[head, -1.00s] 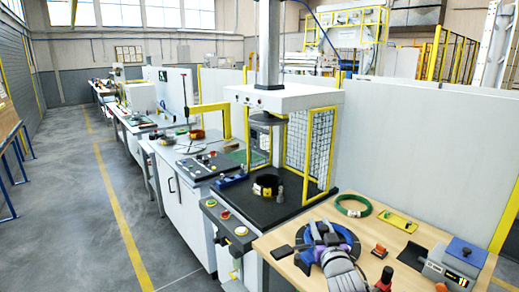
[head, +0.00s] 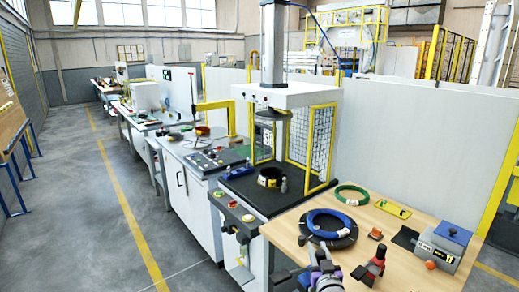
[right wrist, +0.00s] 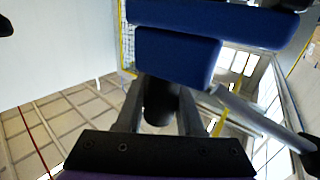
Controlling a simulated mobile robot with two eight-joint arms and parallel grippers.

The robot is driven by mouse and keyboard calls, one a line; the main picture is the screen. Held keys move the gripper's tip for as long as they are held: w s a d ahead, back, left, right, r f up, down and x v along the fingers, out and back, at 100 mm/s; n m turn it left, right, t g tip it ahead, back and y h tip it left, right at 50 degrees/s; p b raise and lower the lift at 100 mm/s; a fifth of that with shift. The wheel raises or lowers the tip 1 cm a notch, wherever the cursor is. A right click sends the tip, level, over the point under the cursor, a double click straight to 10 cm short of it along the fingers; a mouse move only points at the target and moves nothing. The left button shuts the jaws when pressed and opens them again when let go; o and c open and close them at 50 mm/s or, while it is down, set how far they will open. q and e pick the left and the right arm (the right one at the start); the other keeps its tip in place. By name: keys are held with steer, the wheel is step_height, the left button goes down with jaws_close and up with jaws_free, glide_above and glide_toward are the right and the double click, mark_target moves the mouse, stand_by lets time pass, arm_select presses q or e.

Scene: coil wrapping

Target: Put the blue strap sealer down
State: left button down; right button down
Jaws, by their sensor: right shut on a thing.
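The blue strap sealer (right wrist: 180,55) fills the upper middle of the right wrist view, showing as blue blocks. A grey lever-like bar (right wrist: 262,118) runs off to the right there. My right gripper (right wrist: 160,105) is shut on the sealer. In the head view my right gripper (head: 320,264) is at the bottom, by the near edge of the wooden bench. Dark parts of the sealer (head: 284,275) stick out to its left; the rest is hidden or cut off. I cannot tell whether the sealer touches the bench. My left gripper is not in view.
On the wooden bench (head: 382,232), a blue coil (head: 311,232) lies on a black disc. Beside it are a green coil (head: 352,195), a yellow plate (head: 393,209), a red-and-black tool (head: 371,264) and a grey machine with a blue top (head: 445,243).

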steer(key=f, duration=0.1)
steer(key=s+f, duration=0.1)
steer(key=f, duration=0.2)
steer(key=shift+s+a, duration=0.1)
steer(key=shift+s, duration=0.25)
steer(key=shift+f, duration=0.35)
steer(key=shift+r, duration=0.1)
